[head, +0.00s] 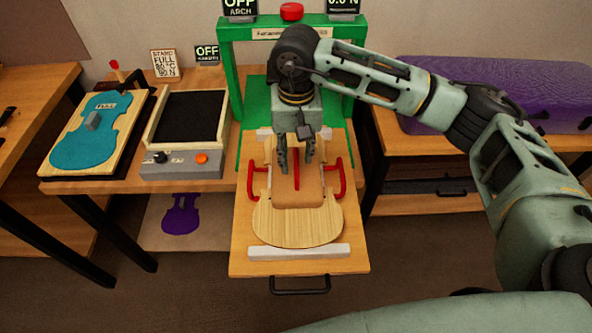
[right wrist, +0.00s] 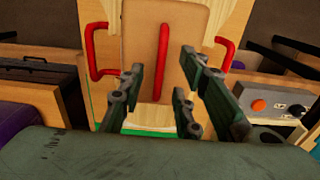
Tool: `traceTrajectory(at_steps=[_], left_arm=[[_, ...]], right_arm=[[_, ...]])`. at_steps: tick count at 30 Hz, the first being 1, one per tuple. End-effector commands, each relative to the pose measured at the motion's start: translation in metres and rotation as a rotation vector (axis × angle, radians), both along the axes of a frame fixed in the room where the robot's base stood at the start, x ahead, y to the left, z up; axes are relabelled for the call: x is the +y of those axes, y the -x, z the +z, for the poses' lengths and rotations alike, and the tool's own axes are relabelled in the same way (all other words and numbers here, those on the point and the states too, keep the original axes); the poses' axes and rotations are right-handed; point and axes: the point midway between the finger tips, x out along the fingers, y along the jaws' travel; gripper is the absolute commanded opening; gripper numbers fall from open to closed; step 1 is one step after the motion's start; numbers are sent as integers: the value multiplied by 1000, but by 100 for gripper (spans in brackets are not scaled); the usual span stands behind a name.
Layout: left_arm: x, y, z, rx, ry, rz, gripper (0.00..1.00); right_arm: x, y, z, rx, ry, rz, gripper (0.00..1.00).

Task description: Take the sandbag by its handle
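The sandbag (head: 310,192) is a flat brown pad lying on a pale wooden violin plate (head: 270,228). A red bar handle (head: 296,180) stands at its middle; in the right wrist view this handle (right wrist: 163,60) shows upright in the picture. My right gripper (head: 297,165) is over the far part of the sandbag, with its fingers apart and nothing between them. In the right wrist view the open gripper (right wrist: 161,78) has the handle in the gap of the picture, beyond the fingertips; I see no contact. My left gripper is out of view.
Red side handles (head: 253,182) flank the sandbag. A green press frame (head: 233,75) stands around my right arm. A pull-out board (head: 240,262) carries the plate. Left are a black pad station (head: 190,117) and a blue violin shape (head: 75,145); right is a purple case (head: 540,90).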

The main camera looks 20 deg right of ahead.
Motion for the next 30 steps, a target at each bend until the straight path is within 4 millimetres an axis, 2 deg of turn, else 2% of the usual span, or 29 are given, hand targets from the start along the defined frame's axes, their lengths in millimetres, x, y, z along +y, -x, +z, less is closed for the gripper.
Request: traceTrajectory(at_steps=[1,4,10,14,16,26,30], left_arm=[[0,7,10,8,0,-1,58],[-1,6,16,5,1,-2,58],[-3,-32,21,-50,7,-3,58],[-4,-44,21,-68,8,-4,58],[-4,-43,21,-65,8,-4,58],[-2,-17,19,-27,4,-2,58],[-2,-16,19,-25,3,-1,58]], right_arm=[[-1,2,-5,5,1,-1,31],[-1,3,-22,6,0,-2,31],[-1,1,-39,1,0,-1,31],[-1,1,-39,0,-1,-1,31],[-1,1,-39,0,-1,-2,30],[-1,1,-39,1,-1,-2,1],[-1,1,-39,1,-1,-2,0]])
